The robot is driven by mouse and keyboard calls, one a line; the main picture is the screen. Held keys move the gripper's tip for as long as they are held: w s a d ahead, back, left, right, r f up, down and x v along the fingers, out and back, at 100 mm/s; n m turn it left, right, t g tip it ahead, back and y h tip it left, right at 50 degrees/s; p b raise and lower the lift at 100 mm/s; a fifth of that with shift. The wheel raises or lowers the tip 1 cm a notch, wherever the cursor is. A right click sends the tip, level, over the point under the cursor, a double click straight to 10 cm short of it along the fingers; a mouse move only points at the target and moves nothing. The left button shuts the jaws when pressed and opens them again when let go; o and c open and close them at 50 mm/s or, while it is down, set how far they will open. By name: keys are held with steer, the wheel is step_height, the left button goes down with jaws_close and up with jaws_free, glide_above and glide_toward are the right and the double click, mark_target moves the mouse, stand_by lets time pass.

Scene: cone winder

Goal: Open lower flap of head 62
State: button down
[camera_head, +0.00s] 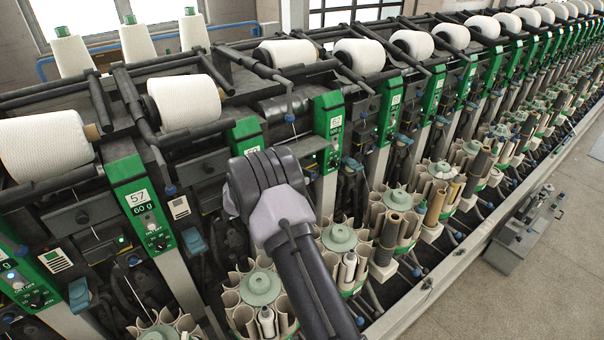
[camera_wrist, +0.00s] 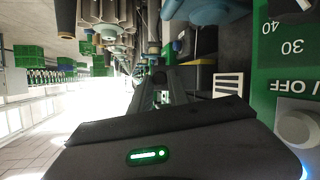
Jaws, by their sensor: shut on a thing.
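The wrist view shows the body of my gripper (camera_wrist: 150,150) with its lit green strip. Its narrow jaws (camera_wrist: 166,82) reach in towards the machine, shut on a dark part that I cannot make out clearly. A blue part (camera_wrist: 205,10) shows beyond the jaws at the top. A green control panel (camera_wrist: 270,75) with a knob (camera_wrist: 296,128) and upside-down lettering is close on the right. In the head view my arm covers the front of the head where it works, and my jaws are hidden. I cannot read that head's number or see the lower flap plainly.
A row of winding heads with white cones (camera_head: 185,101) runs away to the right. The head marked 57 (camera_head: 138,198) is at the left. Round bobbin magazines (camera_head: 340,240) stand below, close to my arm. The floor (camera_head: 500,285) at the right is mostly free.

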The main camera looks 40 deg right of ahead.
steer(key=shift+w+a+r+m+g, duration=0.2)
steer(key=shift+m+g, duration=0.2)
steer(key=c, duration=1.4)
jaws_free()
steer(key=shift+o, duration=0.7)
steer(key=shift+f, duration=0.1)
steer(key=p+v, duration=0.2)
steer(key=v, duration=1.5)
steer(key=shift+s+a+p, duration=0.15)
steer(key=shift+a+p, duration=0.05)
steer(key=shift+p, duration=0.1)
